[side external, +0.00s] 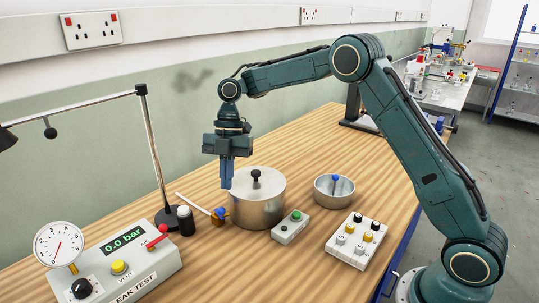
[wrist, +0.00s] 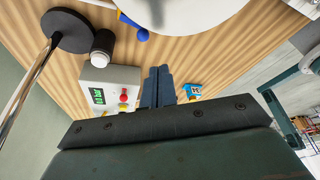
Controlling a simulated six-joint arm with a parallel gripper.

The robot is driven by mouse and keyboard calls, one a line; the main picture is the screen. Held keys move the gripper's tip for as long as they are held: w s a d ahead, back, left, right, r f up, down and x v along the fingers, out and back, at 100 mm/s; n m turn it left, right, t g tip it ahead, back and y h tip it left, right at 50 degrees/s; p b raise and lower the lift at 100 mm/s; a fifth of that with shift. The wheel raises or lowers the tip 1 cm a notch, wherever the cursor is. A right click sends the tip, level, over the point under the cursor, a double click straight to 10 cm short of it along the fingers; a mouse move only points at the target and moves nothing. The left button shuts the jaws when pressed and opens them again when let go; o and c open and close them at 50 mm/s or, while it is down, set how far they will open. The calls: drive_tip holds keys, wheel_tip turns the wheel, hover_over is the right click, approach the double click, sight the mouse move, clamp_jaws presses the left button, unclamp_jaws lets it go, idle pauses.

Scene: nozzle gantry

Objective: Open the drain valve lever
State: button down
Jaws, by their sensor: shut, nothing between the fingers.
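A small brass drain valve (side external: 217,220) sits low on the left side of a metal pot (side external: 262,208), with a white tube running off to the left. Its blue lever (side external: 221,212) is small in the side view; it shows beside the pot's rim in the wrist view (wrist: 134,28). How far the lever is turned is too small to tell. My gripper (side external: 226,186) points straight down with its blue fingers together and empty. In the side view it appears above the valve, by the pot's left edge, apart from the lever. The wrist view shows the closed fingers (wrist: 158,72).
A leak tester (side external: 118,268) with a gauge and red lever stands front left, beside a dark bottle (side external: 185,221) and a lamp stand (side external: 158,150). A green-button box (side external: 291,228), a bowl (side external: 333,189) and a tray of small parts (side external: 355,241) lie right of the pot.

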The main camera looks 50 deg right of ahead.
drive_tip(key=shift+v, duration=1)
drive_tip(key=shift+s+r, duration=0.1)
drive_tip(key=shift+r, duration=0.05)
